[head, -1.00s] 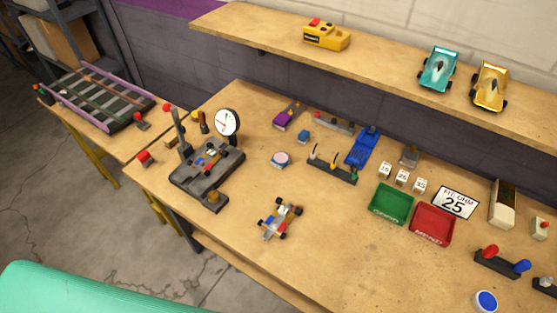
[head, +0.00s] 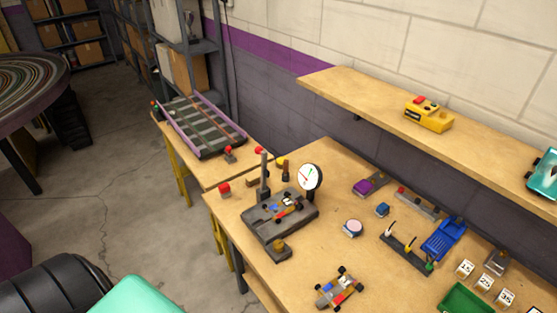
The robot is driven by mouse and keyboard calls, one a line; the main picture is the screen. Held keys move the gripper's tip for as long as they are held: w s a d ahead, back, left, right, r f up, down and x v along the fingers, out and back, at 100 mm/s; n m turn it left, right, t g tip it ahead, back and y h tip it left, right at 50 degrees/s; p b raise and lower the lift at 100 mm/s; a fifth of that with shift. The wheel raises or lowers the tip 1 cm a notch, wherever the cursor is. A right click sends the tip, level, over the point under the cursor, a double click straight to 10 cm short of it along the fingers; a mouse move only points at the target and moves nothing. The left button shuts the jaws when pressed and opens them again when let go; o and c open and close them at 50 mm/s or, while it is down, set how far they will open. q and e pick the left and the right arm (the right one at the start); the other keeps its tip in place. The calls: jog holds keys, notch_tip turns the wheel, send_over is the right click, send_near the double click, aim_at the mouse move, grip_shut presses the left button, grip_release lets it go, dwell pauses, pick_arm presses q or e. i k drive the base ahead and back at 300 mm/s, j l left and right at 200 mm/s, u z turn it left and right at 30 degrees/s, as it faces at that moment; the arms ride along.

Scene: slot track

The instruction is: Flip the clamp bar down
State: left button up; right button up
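A dark test fixture (head: 262,224) sits at the left end of the workbench, with a small slot-car chassis (head: 287,208) on it. An upright dark bar with a red knob (head: 264,178) stands at the fixture's back left edge; it looks like the clamp bar, and it is raised. A round white dial gauge (head: 309,177) stands at the fixture's back right. A brass-coloured knob (head: 279,250) is at its front corner. Neither of my grippers is in view.
A second chassis (head: 339,288) lies on the bench in front right of the fixture. A purple-railed belt rig (head: 203,127) stands on a lower table to the left. A red button (head: 224,190) is near the bench's left edge. A shelf with a yellow box (head: 429,114) overhangs the back.

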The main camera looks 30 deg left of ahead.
aim_at(265, 173)
jog(key=j+z, duration=0.85)
jog(key=j, duration=0.6)
jog(key=k+j+z, duration=0.15)
jog(key=j, duration=1.1)
jog(key=k+j+z, duration=0.15)
jog(key=j, duration=1.05)
jog(key=k+z, duration=0.05)
